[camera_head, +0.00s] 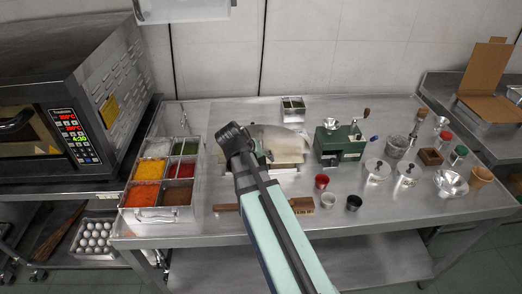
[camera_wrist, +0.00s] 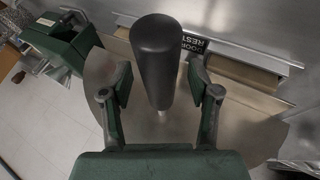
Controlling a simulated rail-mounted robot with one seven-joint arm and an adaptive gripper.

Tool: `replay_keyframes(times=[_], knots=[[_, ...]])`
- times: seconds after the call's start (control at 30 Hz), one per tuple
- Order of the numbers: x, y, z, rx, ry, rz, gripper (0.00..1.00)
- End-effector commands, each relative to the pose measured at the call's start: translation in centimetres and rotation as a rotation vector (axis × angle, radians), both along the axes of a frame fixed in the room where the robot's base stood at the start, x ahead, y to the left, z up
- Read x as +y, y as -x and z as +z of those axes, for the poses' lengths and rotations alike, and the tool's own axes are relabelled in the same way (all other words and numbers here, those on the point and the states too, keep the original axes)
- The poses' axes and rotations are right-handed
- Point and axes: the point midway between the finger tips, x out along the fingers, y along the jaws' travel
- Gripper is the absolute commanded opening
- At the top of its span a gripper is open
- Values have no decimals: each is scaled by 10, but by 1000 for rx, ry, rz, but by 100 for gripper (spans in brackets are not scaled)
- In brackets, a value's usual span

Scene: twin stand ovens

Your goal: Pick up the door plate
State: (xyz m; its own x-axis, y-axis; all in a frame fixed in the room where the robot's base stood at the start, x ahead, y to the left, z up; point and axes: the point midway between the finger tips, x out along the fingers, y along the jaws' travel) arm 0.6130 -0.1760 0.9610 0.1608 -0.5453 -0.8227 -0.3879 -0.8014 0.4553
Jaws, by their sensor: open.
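The door plate is a thin, grey, rounded metal plate (camera_wrist: 250,122) with a black upright handle (camera_wrist: 158,50). In the head view the plate (camera_head: 282,138) lies around the middle of the steel table, partly behind my arm. In the wrist view my gripper (camera_wrist: 160,70) is open. Its two green-padded fingers stand on either side of the handle, with visible gaps. I cannot tell whether the fingertips are level with the handle. A black label reading "DOOR REST" (camera_wrist: 194,44) sits behind the handle on the rest.
A tray of coloured fillings (camera_head: 160,185) stands left of my arm, beside the oven (camera_head: 70,105). A green device (camera_head: 340,143) stands close on the right. Small cups, including a red one (camera_head: 321,181), lids and shakers fill the right side. A small container (camera_head: 292,108) stands behind.

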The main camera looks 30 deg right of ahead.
Motion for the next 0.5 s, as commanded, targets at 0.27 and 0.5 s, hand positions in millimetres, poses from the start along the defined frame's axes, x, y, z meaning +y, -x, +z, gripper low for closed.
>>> replay_keyframes(times=[0.27, 0.5], knots=[[0, 0, 0, 0, 0, 0, 0], [0, 0, 1, -3, 2, 0, 0]])
